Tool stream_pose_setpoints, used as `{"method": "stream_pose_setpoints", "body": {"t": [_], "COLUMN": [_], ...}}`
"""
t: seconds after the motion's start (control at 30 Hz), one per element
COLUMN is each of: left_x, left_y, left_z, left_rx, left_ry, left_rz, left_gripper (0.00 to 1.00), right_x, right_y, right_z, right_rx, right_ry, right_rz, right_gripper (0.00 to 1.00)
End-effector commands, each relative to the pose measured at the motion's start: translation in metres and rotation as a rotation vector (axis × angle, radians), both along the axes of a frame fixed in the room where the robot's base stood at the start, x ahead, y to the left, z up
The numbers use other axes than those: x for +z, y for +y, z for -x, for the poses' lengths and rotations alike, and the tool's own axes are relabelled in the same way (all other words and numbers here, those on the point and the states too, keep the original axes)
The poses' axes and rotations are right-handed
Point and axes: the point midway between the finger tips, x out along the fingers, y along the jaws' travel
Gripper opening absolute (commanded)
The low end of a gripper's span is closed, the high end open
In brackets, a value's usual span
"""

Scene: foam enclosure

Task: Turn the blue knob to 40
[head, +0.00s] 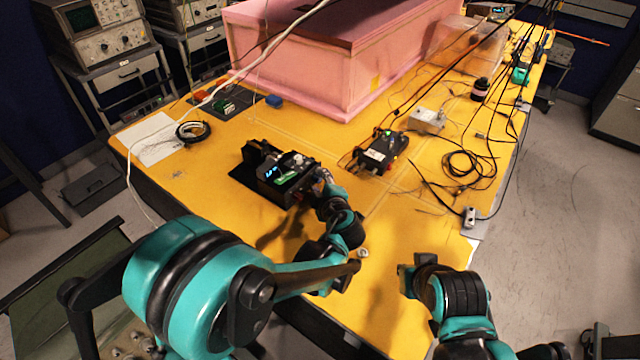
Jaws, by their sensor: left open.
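A small black device (284,174) with a lit blue display and a green part sits on the yellow table, left of the middle. I cannot make out a blue knob on it; the knob is too small or hidden by my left gripper. My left gripper (318,184) is open at the device's right side, close against it. Whether it touches is unclear. My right gripper (415,268) is over the table's near right part, apart from the device. Its jaw state is not clear.
A black box with coloured terminals (381,152) stands right of the device. A pink foam enclosure (335,75) fills the back. Cables (465,165) cover the right side.

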Motion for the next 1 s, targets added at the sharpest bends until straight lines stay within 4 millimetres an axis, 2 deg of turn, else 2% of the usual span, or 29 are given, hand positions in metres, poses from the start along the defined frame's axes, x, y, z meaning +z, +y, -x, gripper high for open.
{"method": "stream_pose_setpoints", "body": {"t": [0.1,0.27,0.67,1.0], "left_x": [0.000,0.000,0.002,0.008], "left_y": [0.000,0.000,-0.001,-0.002], "left_z": [0.000,0.000,0.000,-0.003], "left_rx": [0.000,0.000,0.000,0.002], "left_ry": [0.000,0.000,0.028,0.206], "left_rz": [0.000,0.000,-0.020,-0.146], "left_gripper": [0.41,0.00,0.00,0.00], "right_x": [0.000,0.000,0.005,0.026], "right_y": [0.000,0.000,0.000,0.000], "right_z": [0.000,0.000,0.000,0.000], "right_rx": [0.000,0.000,0.000,0.000], "right_ry": [0.000,0.000,0.000,0.000], "right_rz": [0.000,0.000,0.000,0.000], "right_gripper": [0.00,0.00,0.00,0.00]}}
